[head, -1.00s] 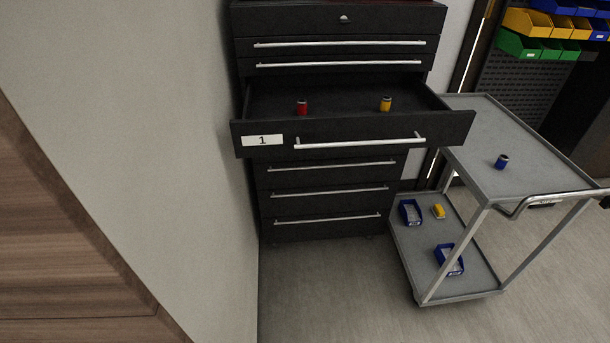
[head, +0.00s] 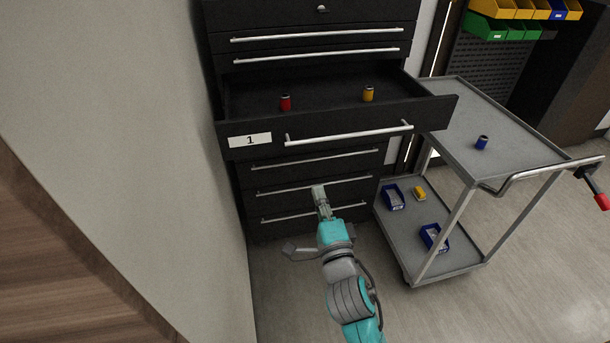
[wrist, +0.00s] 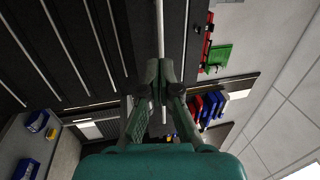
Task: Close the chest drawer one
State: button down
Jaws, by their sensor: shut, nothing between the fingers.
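The black chest drawer one (head: 350,141) is pulled open and carries a white label (head: 250,140) with the number 1. A red cylinder (head: 285,103) and a yellow cylinder (head: 368,94) stand inside it. Its silver bar handle (head: 350,134) runs across its front. My gripper (head: 318,190) is in front of the chest, below the open drawer's front in the head view. In the wrist view my gripper (wrist: 164,68) has its fingers together, with a silver bar seen behind the fingertips. I cannot tell whether they touch it.
A grey two-level cart (head: 460,119) stands right of the chest, close to the open drawer's right end. A blue cylinder (head: 481,142) is on its top. A pale wall (head: 120,90) stands close on the left. Floor is clear in front of the chest.

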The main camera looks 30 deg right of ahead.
jog(key=x, duration=1.3)
jog(key=shift+d, duration=0.1)
